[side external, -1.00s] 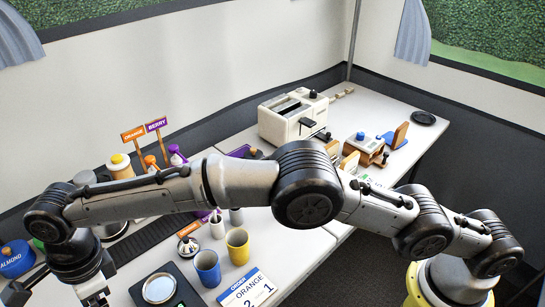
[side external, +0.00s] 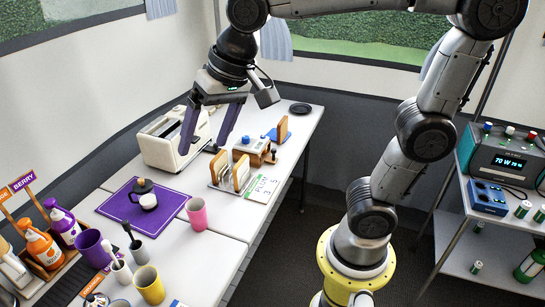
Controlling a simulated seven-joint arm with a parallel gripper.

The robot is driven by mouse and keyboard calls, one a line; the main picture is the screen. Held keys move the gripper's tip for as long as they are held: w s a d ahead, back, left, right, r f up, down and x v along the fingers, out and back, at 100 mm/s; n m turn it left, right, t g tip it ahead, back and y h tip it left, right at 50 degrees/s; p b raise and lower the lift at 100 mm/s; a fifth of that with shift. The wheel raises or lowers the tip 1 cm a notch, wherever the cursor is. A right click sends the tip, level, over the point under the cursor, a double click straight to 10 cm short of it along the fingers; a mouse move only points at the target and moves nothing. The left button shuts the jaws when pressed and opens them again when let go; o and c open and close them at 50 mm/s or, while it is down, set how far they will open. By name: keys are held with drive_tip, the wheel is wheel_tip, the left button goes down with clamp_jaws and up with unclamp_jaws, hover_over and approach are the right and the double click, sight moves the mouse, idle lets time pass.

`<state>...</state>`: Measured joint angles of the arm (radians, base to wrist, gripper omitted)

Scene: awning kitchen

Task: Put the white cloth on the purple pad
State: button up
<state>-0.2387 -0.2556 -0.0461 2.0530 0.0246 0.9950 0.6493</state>
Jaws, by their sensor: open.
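The purple pad (side external: 114,207) lies flat on the white table, left of centre. A small dark-lidded pot (side external: 142,186) with a pale round part in front stands on it. I cannot make out a white cloth for certain in this view. My gripper (side external: 201,148) points down with its two long purple-grey fingers spread wide and nothing seen between them. It is behind and to the right of the pad, by the right side of the cream toaster, and overlaps it in the picture. Its exact height over the table is hard to tell.
The cream toaster (side external: 165,148) stands behind the pad. A wooden rack with slices (side external: 230,172), a small wooden box with a blue knob (side external: 252,149) and a PLUM card (side external: 264,188) are to the right. A pink cup (side external: 196,214) is near the pad. Bottles and cups crowd the front left.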

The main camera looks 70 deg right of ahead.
drive_tip(key=s+d+f+n, duration=0.2)
drive_tip(key=s+d+f, duration=0.1)
drive_tip(key=s, duration=0.3)
drive_tip(key=s+d+f+n+t+h, duration=0.1)
drive_tip(key=s+d+f+n, duration=0.1)
drive_tip(key=s, duration=0.4)
drive_tip(key=d+f, duration=0.1)
drive_tip(key=d, duration=0.1)
drive_tip(key=shift+s+d+f+n, duration=0.25)
drive_tip(key=shift+s+d+n, duration=0.05)
drive_tip(key=shift+s+n, duration=0.1)
